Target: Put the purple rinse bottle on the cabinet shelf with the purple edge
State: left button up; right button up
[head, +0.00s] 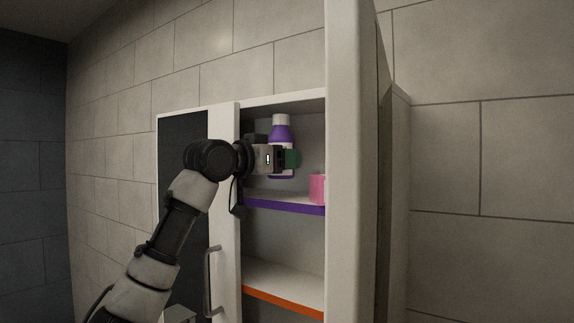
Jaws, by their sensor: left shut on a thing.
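The purple rinse bottle (281,134) has a white cap and a pale lower part. It is upright in the cabinet opening, above the shelf with the purple edge (284,206). My left gripper (285,159) is shut on the bottle and hides part of its lower body. The bottle's base shows a little above the shelf surface; I cannot tell whether it touches. My right gripper is not in view.
A pink item (317,189) stands on the purple-edged shelf at the right. A lower shelf has an orange edge (283,302). A white cabinet panel (352,160) stands close on the right, and a door with a handle (212,282) is at the left.

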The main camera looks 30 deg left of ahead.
aim_at(286, 176)
pick_arm(q)
jog(key=shift+w+d+r, duration=0.1)
jog(key=shift+w+d, duration=0.05)
jog(key=shift+w, duration=0.2)
jog(key=shift+w+d+r+p, duration=0.1)
jog(key=shift+w+d+p, duration=0.05)
jog(key=shift+w+p, duration=0.45)
notch_tip(286, 176, down, 3)
jog(key=shift+r+p, duration=0.1)
jog(key=shift+p, duration=0.4)
jog(key=shift+f, duration=0.4)
jog(key=shift+s+f, duration=0.15)
